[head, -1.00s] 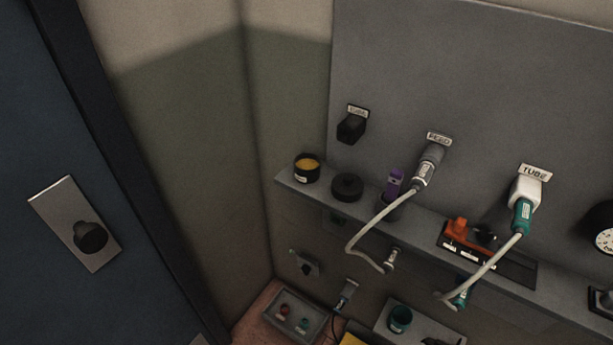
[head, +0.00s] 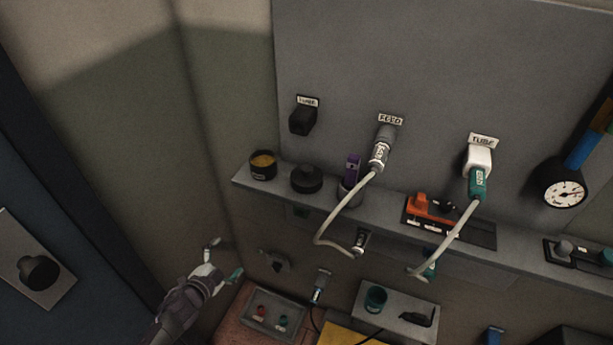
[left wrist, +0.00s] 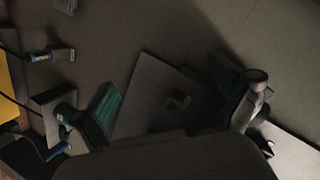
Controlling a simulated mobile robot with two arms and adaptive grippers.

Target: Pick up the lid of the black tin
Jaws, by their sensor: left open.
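The black tin (head: 262,165) stands open at the left end of the wall shelf, with something yellowish inside. A round, flat black lid (head: 306,179) with a small raised middle lies on the shelf just right of the tin, apart from it. My left gripper (head: 224,259) is open and empty. It is below the shelf's left end, lower and to the left of the tin and lid. The left wrist view shows my fingers around empty space, with neither tin nor lid recognisable there. My right gripper is not in view.
Right of the lid, a grey cup (head: 348,192) holds a purple item. A cable hangs from the FEED plug (head: 381,150) past the shelf edge. A grey tray (head: 273,313) with small red and teal pieces sits below. A blue door (head: 30,270) is at left.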

